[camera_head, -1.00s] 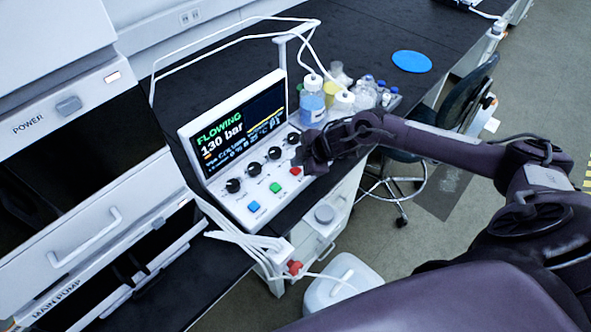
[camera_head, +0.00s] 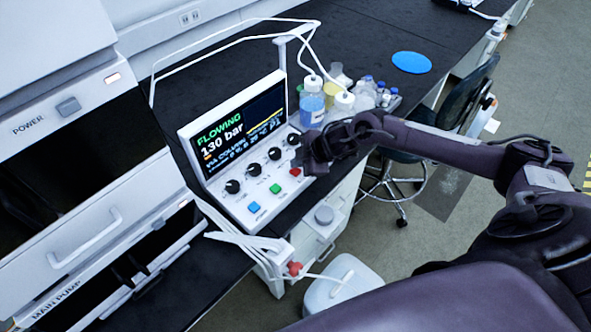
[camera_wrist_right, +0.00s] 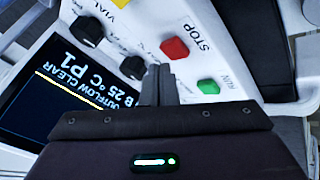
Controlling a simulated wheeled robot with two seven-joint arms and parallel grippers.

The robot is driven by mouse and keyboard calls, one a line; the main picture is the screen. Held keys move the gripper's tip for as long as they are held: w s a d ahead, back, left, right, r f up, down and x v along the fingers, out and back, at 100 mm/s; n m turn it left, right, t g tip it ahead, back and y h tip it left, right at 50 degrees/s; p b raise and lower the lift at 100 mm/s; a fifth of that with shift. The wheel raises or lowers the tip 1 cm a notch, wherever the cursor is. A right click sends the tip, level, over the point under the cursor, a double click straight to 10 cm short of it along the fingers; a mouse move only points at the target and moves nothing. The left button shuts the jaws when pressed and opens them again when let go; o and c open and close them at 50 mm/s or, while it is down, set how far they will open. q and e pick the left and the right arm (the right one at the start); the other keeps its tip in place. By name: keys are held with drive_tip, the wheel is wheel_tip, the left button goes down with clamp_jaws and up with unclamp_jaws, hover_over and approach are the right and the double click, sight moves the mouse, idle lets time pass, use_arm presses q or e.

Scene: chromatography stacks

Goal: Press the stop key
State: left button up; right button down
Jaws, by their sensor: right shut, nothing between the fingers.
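The control box (camera_head: 222,197) stands on the black bench with its screen (camera_head: 238,119) reading "FLOWING 130 bar". The red stop key (camera_head: 295,172) is on its sloped panel, right of the green key (camera_head: 275,188) and the blue key (camera_head: 254,207). In the right wrist view the red key (camera_wrist_right: 174,48) sits beside the word STOP, and the green key (camera_wrist_right: 208,86) beside RUN. My right gripper (camera_head: 308,160) is by the panel's right end, close to the red key. Its shut fingers (camera_wrist_right: 158,80) show below the red key, with a gap in the picture. My left gripper is out of view.
Black knobs (camera_head: 233,186) line the panel between keys and screen. Bottles (camera_head: 312,102) and small vials stand behind my right gripper. White tubing (camera_head: 240,238) runs in front of the box. A blue disc (camera_head: 412,62) lies on the open bench at the back.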

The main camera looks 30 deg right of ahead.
sight(298, 171)
idle(0.7)
drive_tip(key=shift+f, duration=0.45)
drive_tip(key=shift+f+b, duration=0.5)
idle(0.5)
idle(0.4)
drive_tip(key=shift+r+p, duration=0.95)
drive_tip(key=shift+p, duration=0.05)
drive_tip(key=shift+r, duration=0.1)
wheel_tip(298, 171, up, 5)
drive_tip(key=p, duration=0.5)
